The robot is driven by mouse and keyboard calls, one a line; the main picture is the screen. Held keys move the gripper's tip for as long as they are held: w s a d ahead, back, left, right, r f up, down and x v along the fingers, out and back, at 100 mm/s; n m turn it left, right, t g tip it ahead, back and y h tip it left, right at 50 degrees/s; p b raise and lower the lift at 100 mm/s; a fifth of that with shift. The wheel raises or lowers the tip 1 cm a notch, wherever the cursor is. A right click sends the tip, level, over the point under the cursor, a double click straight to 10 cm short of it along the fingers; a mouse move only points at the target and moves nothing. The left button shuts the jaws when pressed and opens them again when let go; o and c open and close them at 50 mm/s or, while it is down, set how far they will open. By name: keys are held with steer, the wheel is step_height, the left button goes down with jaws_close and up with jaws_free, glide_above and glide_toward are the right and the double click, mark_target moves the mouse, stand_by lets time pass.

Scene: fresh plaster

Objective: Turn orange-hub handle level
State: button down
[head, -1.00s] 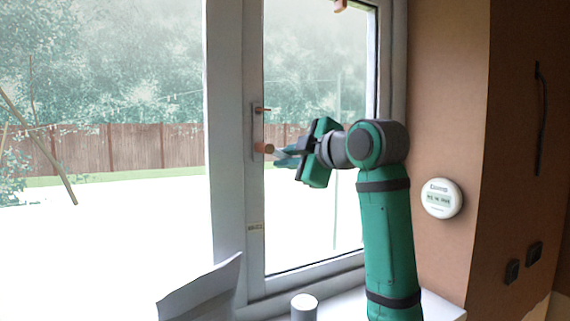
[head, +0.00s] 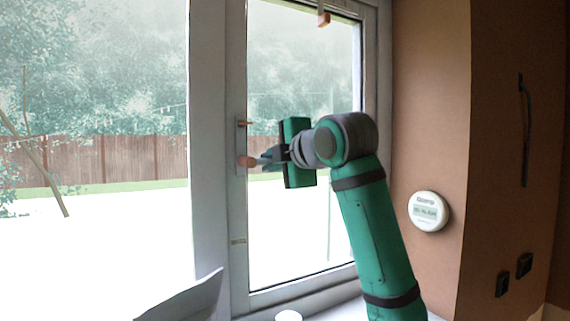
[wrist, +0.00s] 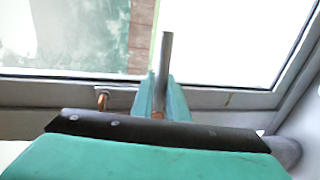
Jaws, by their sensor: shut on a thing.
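The orange hub (head: 246,161) sits low on a pale plate on the window's upright frame. My gripper (head: 268,158) is at it from the right, its fingers pointing left. In the wrist view, my teal fingers (wrist: 160,96) are shut around a grey handle bar (wrist: 166,55), with a bit of orange hub (wrist: 157,115) between their bases. That view is rolled, with the fence running upright. The bar stands about square to the window frame there, so it looks close to level. In the head view, my gripper hides most of the bar.
A smaller copper-coloured fitting (head: 244,124) sits just above the hub on the same plate. Another orange-brown fitting (head: 323,19) is at the window top. A round white thermostat (head: 429,211) hangs on the brown wall at right. A pale curved panel (head: 190,298) stands at lower left.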

stand_by(0.4)
steer(key=c, duration=1.7)
jaws_free()
steer(key=shift+a, duration=0.1)
steer(key=shift+s, duration=0.1)
steer(key=v, duration=1)
steer(key=shift+s+d+r, duration=0.15)
steer(key=shift+s+d, duration=0.05)
steer(key=shift+s, duration=0.15)
